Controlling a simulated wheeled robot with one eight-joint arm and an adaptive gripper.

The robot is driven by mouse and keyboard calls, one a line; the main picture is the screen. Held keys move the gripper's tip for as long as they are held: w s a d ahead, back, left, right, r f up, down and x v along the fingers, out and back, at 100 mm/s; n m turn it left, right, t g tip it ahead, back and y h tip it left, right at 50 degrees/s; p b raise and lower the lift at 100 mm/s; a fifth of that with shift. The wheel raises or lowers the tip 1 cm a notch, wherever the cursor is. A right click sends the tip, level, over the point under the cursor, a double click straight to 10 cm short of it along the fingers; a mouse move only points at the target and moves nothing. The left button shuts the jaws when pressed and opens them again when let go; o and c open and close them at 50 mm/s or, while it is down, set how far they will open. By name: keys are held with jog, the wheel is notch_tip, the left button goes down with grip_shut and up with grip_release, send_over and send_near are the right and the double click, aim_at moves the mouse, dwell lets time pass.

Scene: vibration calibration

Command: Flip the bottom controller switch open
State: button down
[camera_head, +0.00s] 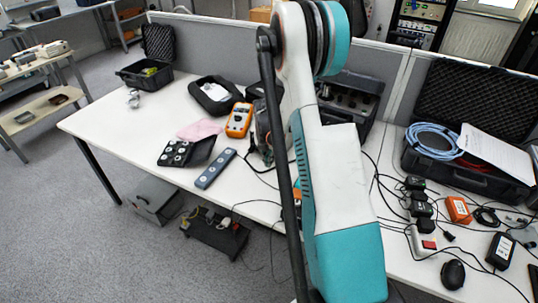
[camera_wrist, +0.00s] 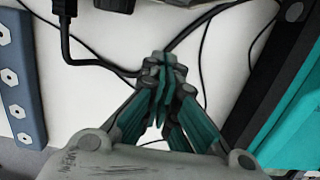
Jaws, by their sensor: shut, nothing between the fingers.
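My gripper (camera_wrist: 160,85) is in the middle of the wrist view, its teal and grey fingers together with nothing between them. It is over the white tabletop, close to black cables. A dark box-like device (camera_wrist: 115,4) is cut off by the top edge there, with a black plug and cable (camera_wrist: 66,35) at its left. A white unit with a red switch (camera_head: 428,244) lies at the right.
Cables cross the table right of my arm. An open black case (camera_head: 480,181) stands at the right. The table's left end is mostly clear.

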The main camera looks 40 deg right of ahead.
aim_at(277, 155)
notch_tip(277, 155, down, 2)
jog(key=shift+d+f, duration=0.15)
jog(key=shift+w+d+f+b, duration=0.1)
jog(key=shift+w+d+b, duration=0.2)
jog(key=shift+d, duration=0.25)
jog(key=shift+w+d+f+b, duration=0.1)
jog(key=shift+w+d+b, duration=0.1)
jog(key=shift+d+b, duration=0.25)
jog(key=shift+w+d+r, duration=0.1)
jog(key=shift+w+d, duration=0.25)
jog(key=shift+d, duration=0.45)
jog(key=shift+w, duration=0.1)
